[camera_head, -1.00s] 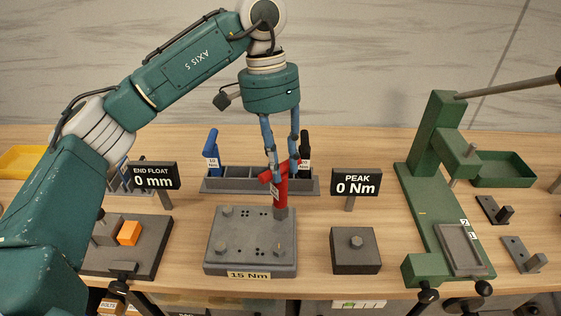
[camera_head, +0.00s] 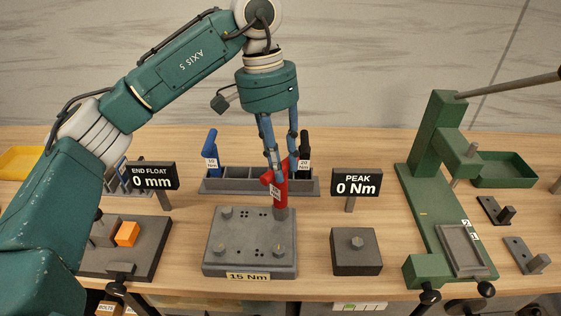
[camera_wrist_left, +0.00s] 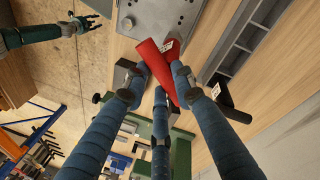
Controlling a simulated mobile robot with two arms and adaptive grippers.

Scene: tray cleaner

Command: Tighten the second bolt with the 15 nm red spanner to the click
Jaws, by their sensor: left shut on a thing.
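The red spanner (camera_head: 280,190) stands nearly upright, its lower end over the back right corner of the grey bolt plate (camera_head: 250,262), which bears a 15 Nm label. The bolt at that corner is hidden by the spanner. Other bolts show at the back left (camera_head: 226,212), front left (camera_head: 219,255) and front right (camera_head: 278,256). My left gripper (camera_head: 281,165) is shut on the spanner's upper part; its fingers also close round the red spanner (camera_wrist_left: 165,70) in the left wrist view. My right gripper (camera_wrist_left: 88,22) shows small at that view's edge. The PEAK display (camera_head: 357,184) reads 0 Nm.
A grey rack (camera_head: 235,186) behind holds a blue spanner (camera_head: 211,152) and a black spanner (camera_head: 304,150). A grey block with a bolt (camera_head: 356,262) sits right of the plate. A green press (camera_head: 445,220) stands further right. The END FLOAT display (camera_head: 152,177) reads 0 mm.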

